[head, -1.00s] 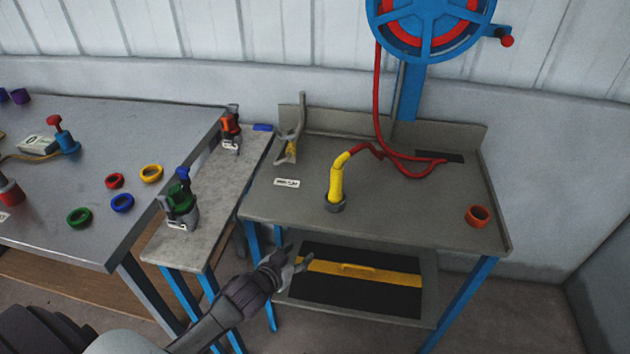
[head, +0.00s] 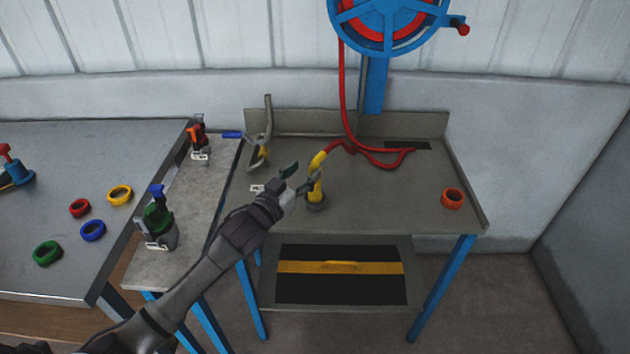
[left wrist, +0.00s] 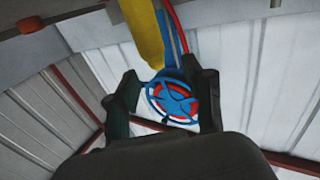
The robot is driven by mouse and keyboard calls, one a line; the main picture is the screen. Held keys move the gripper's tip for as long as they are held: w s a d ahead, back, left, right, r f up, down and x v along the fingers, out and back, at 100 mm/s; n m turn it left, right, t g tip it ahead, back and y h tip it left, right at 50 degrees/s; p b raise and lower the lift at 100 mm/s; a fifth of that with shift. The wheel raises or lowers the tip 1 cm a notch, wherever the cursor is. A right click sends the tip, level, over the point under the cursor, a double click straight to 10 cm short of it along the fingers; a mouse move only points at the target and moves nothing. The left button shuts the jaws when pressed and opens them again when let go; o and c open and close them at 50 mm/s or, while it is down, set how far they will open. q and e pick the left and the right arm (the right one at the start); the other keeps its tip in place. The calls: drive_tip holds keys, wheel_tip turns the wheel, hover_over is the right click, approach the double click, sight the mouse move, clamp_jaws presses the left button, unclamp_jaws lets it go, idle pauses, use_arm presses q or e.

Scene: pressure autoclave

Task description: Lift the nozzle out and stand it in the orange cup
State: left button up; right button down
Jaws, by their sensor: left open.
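The yellow nozzle (head: 319,164) stands upright in a dark round holder (head: 316,204) on the grey table, with a red hose running from its bent top. My left gripper (head: 302,174) is open in front of and just left of the nozzle and overlaps its lower part in the head view. In the left wrist view the nozzle (left wrist: 142,35) shows ahead of the open fingers (left wrist: 165,100), beyond the tips. Whether a finger touches it I cannot tell. The orange cup (head: 453,198) stands empty at the table's right side. My right gripper is not in view.
The red hose (head: 383,161) loops behind the nozzle up to a blue reel (head: 388,18). A grey bracket (head: 263,140) stands at the table's back left. A narrow side table (head: 185,213) holds a green-and-blue tool (head: 158,219). The table between nozzle and cup is clear.

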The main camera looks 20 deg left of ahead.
sight(313, 164)
use_arm(q)
drive_tip(key=shift+w+d+r, duration=0.2)
drive_tip(key=shift+w, duration=0.15)
drive_tip(key=p+x, duration=0.1)
drive_tip(key=x, duration=0.2)
drive_tip(key=shift+w+d+r, duration=0.1)
drive_tip(key=shift+w+d, duration=0.3)
drive_tip(key=shift+w, duration=0.3)
clamp_jaws()
